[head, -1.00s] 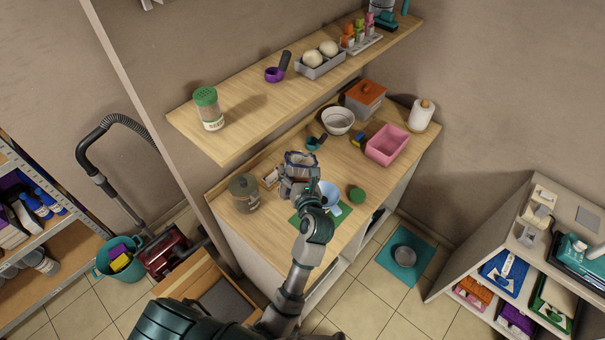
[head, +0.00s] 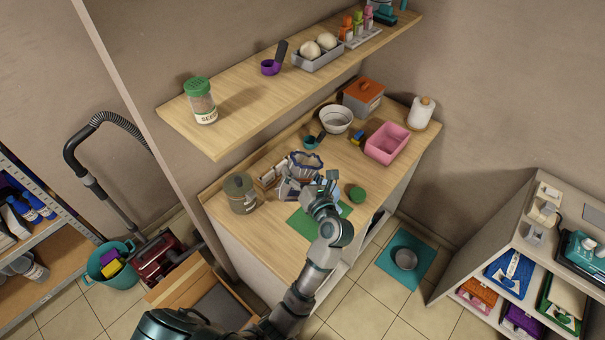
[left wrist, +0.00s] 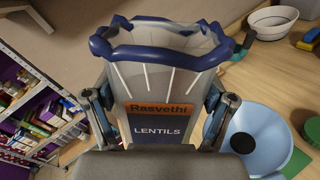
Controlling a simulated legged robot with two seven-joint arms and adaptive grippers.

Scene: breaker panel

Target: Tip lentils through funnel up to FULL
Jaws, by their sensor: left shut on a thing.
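My left gripper (head: 318,190) is shut on the lentils bag (head: 305,165), a pouch with an open top and a blue rim. In the left wrist view the bag (left wrist: 158,95) stands between my two fingers, its label reading "Rasvethi LENTILS". The lentils inside cannot be made out. The light blue funnel (left wrist: 265,122) is to the right of the bag in that view, apart from its rim, with a dark round patch in its middle. In the head view my gripper hides most of the funnel. A FULL mark is not visible. My right gripper is not in view.
A green mat (head: 303,221) lies at the counter's front edge. A lidded jar (head: 240,192) stands left, a green lid (head: 357,194) right. A white bowl (head: 336,119), pink bin (head: 387,144) and orange-lidded box (head: 364,97) stand behind. A wooden shelf (head: 245,112) overhangs the back.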

